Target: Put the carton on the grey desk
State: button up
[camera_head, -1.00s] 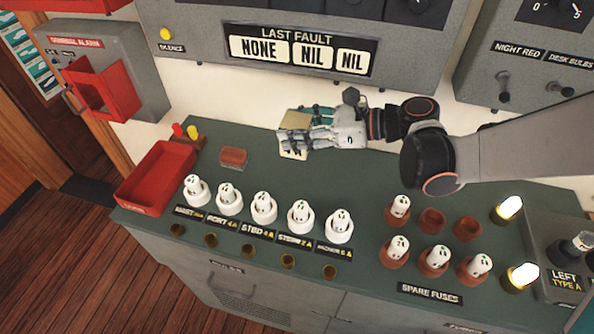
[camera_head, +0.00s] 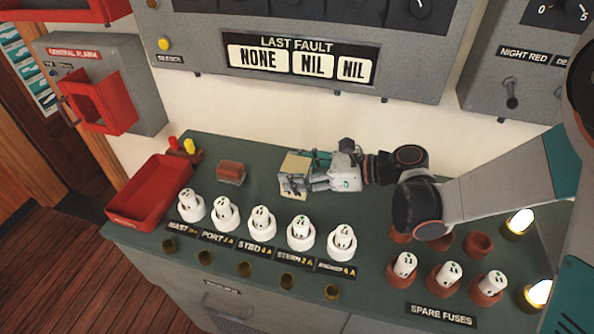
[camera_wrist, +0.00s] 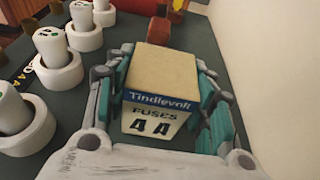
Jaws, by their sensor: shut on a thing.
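The carton (camera_head: 295,172) is a small tan and cream box. In the wrist view the carton (camera_wrist: 160,85) has a blue "Tindlevolt" band and reads "FUSES 4A". My gripper (camera_head: 308,176) is shut on it, with a teal-padded finger on each side. It also shows in the wrist view (camera_wrist: 165,105). The carton is at the back of the green-topped counter (camera_head: 262,150), behind the row of white fuses. I cannot tell whether its underside touches the counter. No separate grey desk is clear; the counter has a grey front (camera_head: 190,270).
White fuses (camera_head: 262,222) in holders line the counter's front. Spare fuses (camera_head: 446,276) stand in brown cups at the right. A red tray (camera_head: 152,192), a brown block (camera_head: 231,172) and red and yellow pegs (camera_head: 188,146) are at the left. A grey panel (camera_head: 300,85) overhangs the back.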

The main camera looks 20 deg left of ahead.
jog(key=o, duration=1.4)
jog(key=shift+r, duration=0.15)
jog(key=p+v, duration=0.3)
jog(key=v, duration=0.9)
